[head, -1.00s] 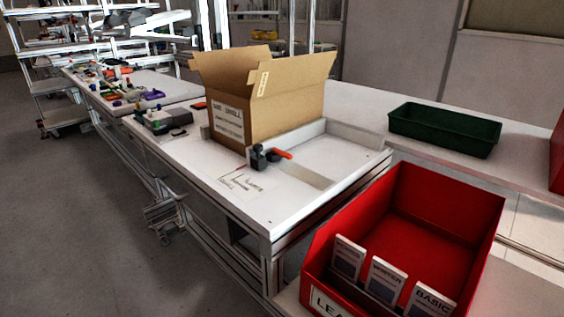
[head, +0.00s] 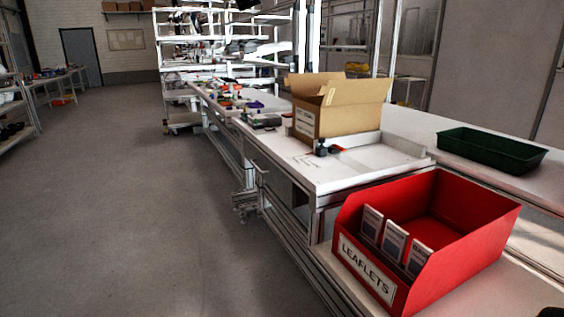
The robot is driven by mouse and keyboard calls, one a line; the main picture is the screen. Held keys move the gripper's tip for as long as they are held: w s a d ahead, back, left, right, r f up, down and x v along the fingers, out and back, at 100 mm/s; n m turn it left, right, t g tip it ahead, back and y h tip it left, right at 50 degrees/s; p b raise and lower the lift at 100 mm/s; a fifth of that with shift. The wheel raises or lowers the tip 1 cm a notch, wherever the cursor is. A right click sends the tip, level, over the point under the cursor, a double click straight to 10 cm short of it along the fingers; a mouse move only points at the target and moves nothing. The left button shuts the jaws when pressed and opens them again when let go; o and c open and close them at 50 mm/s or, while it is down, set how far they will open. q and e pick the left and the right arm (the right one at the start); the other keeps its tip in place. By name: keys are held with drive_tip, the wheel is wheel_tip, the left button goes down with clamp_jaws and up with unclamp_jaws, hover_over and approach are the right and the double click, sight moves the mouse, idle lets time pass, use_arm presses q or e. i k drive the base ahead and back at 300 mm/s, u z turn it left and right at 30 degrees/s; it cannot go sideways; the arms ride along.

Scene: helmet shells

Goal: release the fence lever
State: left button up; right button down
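The fence lever (head: 337,149) is a small orange-red handle on a black clamp (head: 321,147). It sits at the near side of the open cardboard box (head: 350,109), by the low pale fence (head: 372,168) on the white bench (head: 333,180). The lever points to the right in the head view; whether it is clamped or loose is too small to tell. The box stands upright with its flaps up. Neither of my grippers shows in the head view.
A red leaflet bin (head: 459,233) with several booklets stands at the near right. A green tray (head: 490,150) lies on the back surface. Shelving (head: 222,47) and more benches stand farther back. The grey floor (head: 130,200) at the left is clear.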

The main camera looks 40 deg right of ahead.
sight(342, 149)
drive_tip(key=u, duration=0.05)
drive_tip(key=i, duration=1.8)
drive_tip(key=z, duration=1.65)
drive_tip(key=i, duration=1.2)
drive_tip(key=z, duration=1.2)
